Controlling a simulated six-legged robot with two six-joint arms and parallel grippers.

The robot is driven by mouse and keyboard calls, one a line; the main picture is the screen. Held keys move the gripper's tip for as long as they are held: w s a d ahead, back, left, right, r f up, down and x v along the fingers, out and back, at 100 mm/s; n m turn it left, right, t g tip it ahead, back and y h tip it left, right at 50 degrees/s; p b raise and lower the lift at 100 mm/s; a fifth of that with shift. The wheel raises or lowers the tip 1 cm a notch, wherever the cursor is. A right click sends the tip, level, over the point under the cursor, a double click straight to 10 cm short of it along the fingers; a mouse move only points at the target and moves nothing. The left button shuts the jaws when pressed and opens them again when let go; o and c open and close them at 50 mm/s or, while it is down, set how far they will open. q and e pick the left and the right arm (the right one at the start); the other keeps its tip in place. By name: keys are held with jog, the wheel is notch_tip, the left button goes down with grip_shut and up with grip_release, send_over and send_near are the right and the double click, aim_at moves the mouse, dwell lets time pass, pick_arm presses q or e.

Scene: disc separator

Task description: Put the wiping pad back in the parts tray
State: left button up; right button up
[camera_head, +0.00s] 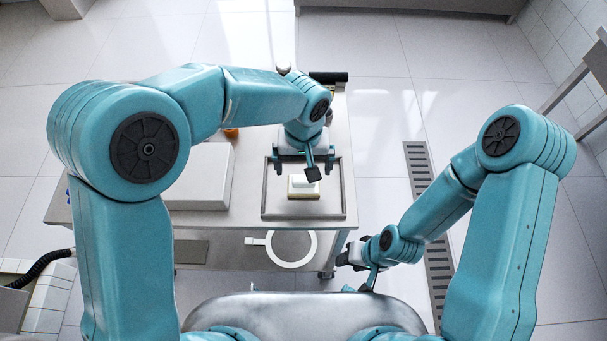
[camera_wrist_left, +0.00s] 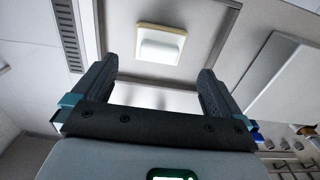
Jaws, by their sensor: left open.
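The wiping pad (camera_head: 303,187) is a white block on a thin yellowish base. It lies flat inside the parts tray (camera_head: 264,199), a shallow grey metal tray on the table's right part. In the left wrist view the pad (camera_wrist_left: 160,45) shows ahead of the fingers, inside the tray's rim (camera_wrist_left: 105,20). My left gripper (camera_head: 303,160) is over the tray, just beyond the pad in the head view. Its fingers (camera_wrist_left: 155,78) are apart with nothing between them, and it does not touch the pad. My right gripper (camera_head: 354,257) is low, off the table's front right corner; its jaws are unclear.
The grey table (camera_head: 245,200) carries a pale box (camera_head: 200,178) left of the tray. A black cylinder (camera_head: 328,77) lies at its back. A white ring with a handle (camera_head: 312,248) is lower, at the table's front. Floor right of the table is open, with a drain grate (camera_head: 420,170).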

aim_at(304, 181)
pick_arm(q)
notch_tip(304, 181, up, 5)
jog(key=shift+r, duration=0.1)
jog(key=shift+s, duration=0.2)
dwell(0.5)
